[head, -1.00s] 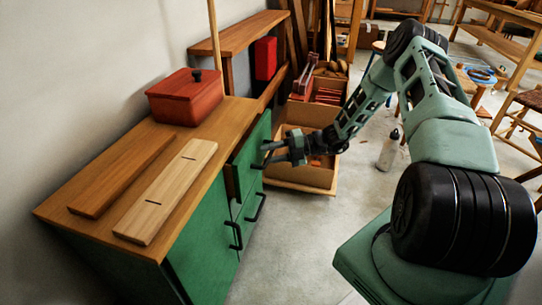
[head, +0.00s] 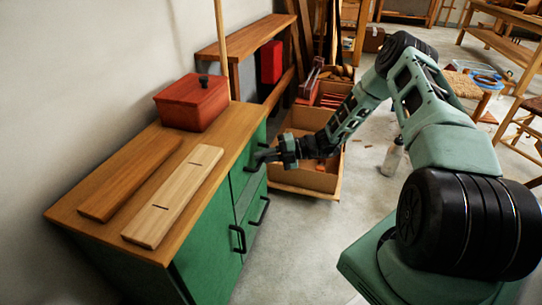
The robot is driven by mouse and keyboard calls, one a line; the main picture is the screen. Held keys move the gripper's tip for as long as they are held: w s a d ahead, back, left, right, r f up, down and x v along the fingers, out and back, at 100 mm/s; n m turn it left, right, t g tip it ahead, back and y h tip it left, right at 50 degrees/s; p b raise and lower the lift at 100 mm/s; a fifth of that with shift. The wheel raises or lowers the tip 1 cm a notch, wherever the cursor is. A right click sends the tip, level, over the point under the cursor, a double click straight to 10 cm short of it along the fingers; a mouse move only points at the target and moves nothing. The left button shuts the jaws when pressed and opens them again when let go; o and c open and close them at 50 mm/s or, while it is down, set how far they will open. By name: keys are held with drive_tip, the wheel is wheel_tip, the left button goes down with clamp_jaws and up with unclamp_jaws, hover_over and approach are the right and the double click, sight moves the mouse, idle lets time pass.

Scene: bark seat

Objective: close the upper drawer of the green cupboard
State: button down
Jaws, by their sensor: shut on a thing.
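The green cupboard (head: 208,238) stands against the left wall with a wooden top. Its upper drawer (head: 240,181) is at the far end of the front, and its front looks about flush with the cupboard face; a small gap cannot be ruled out. My gripper (head: 262,156) is at the dark handle of this drawer, shut on it. The fingers hide much of the handle.
Dark handles (head: 239,238) of the lower fronts stick out below. A red lidded box (head: 192,104) and two boards (head: 172,197) lie on the top. An open crate (head: 308,178) stands behind my gripper, with a bottle (head: 392,158) to its right.

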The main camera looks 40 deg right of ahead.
drive_tip(key=shift+w+a, duration=0.1)
drive_tip(key=shift+w, duration=0.05)
drive_tip(key=c, duration=1.5)
unclamp_jaws()
drive_tip(key=shift+o, duration=0.2)
drive_tip(key=p+v, duration=0.3)
drive_tip(key=v, duration=1.4)
drive_tip(key=shift+f, duration=0.1)
